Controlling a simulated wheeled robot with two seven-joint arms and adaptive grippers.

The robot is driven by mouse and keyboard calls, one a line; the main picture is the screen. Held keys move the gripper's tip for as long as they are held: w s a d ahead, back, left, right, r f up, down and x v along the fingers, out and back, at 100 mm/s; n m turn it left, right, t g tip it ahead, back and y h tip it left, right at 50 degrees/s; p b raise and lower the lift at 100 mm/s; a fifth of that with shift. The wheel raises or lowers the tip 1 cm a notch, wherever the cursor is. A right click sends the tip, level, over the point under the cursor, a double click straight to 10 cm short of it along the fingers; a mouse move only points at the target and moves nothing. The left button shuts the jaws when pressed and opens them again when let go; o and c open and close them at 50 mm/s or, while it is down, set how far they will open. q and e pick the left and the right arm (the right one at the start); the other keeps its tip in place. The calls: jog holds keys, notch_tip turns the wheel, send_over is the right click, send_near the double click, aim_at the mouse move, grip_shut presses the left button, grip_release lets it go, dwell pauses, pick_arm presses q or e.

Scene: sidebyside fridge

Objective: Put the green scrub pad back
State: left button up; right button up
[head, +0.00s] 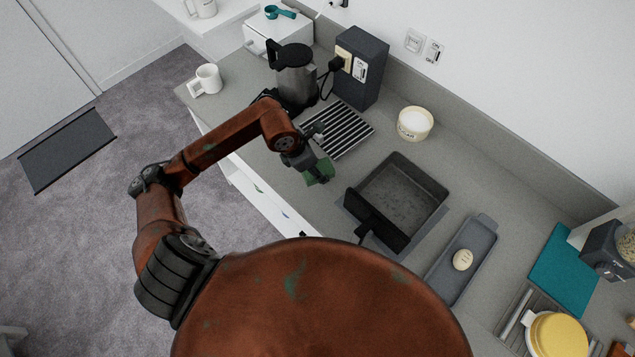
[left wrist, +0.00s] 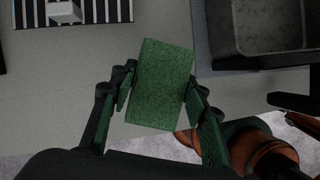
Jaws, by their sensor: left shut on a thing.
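The green scrub pad (head: 319,172) is at the counter's front part, left of the sink, in the head view. In the left wrist view the pad (left wrist: 161,84) fills the space between the fingers. My left gripper (head: 312,166) is shut on the pad, with a finger on each side of it, in the wrist view too (left wrist: 158,92). Whether the pad touches the counter is not clear. A grey tray (head: 482,228) right of the sink holds a pale oval thing (head: 462,260). My right gripper is not in view.
The sink basin (head: 401,190) has a dark upright panel (head: 377,222) at its front. A striped drying rack (head: 343,132) lies behind the gripper. A sugar bowl (head: 414,124), a kettle (head: 296,80) and a white mug (head: 206,80) stand on the counter. A teal mat (head: 562,268) lies at right.

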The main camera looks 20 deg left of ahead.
aim_at(308, 172)
pick_arm(q)
jog(key=shift+f+p, duration=0.3)
jog(key=shift+f, duration=3.6)
jog(key=shift+f, duration=0.1)
jog(key=o, duration=1.1)
jog(key=b+v, duration=0.1)
jog(key=v, duration=1.1)
